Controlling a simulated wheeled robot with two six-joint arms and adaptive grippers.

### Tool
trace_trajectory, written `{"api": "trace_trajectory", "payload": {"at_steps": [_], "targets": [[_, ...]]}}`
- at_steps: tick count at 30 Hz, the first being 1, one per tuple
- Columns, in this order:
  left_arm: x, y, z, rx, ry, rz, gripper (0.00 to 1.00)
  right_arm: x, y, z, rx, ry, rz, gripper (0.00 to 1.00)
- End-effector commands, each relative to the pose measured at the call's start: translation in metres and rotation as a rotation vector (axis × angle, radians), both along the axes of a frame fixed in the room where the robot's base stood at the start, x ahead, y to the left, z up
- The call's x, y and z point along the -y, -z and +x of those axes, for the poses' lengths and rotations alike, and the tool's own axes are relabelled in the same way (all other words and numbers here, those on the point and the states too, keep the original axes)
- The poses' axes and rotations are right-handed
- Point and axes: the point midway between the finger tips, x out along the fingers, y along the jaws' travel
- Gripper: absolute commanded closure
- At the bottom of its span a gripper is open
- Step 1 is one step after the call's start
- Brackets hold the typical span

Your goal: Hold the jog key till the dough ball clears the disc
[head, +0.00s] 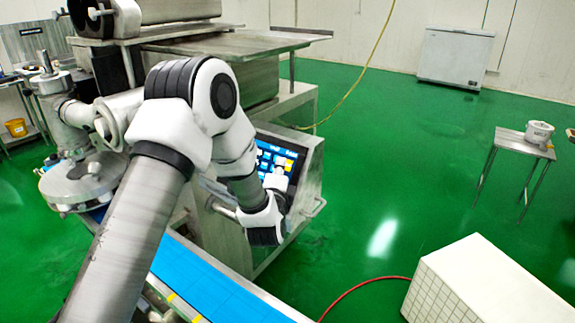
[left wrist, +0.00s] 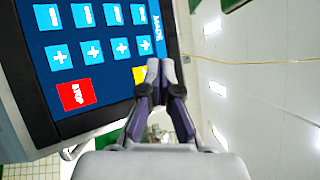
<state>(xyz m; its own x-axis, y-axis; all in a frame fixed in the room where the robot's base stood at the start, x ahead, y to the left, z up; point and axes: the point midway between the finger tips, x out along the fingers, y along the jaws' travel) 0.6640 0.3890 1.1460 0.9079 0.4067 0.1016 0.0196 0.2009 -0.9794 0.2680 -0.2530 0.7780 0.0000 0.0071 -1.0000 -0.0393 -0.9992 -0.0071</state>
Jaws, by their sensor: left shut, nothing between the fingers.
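The control panel's screen (head: 264,160) is lit on the machine's right side. In the left wrist view the screen (left wrist: 45,33) shows several blue keys, a red stop key (left wrist: 76,94) and a yellow key (left wrist: 139,74). My left gripper (head: 279,178) is shut and empty in front of the panel. In the left wrist view its fingertips (left wrist: 161,68) overlap the yellow key's right edge; I cannot tell whether they touch it. The key's label is unreadable. A round metal disc-like part (head: 82,184) stands at left. No dough ball shows. My right gripper is out of view.
A blue conveyor belt (head: 205,285) runs below my arm. The steel machine body (head: 255,82) stands behind it. A small table (head: 524,143) with a pot (head: 539,132), and a white tiled block (head: 485,285), are at right. Green floor between is clear except for a red hose (head: 352,288).

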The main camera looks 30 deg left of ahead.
Motion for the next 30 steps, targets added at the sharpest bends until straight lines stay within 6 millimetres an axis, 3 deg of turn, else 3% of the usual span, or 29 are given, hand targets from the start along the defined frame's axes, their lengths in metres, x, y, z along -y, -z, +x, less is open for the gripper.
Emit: {"api": "trace_trajectory", "payload": {"at_steps": [16,30], "targets": [[-0.003,-0.026,-0.039,-0.001,0.000,0.000,1.00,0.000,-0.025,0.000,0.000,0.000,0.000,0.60],[-0.003,-0.026,-0.043,0.000,0.001,0.000,1.00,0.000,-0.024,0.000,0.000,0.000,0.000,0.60]]}}
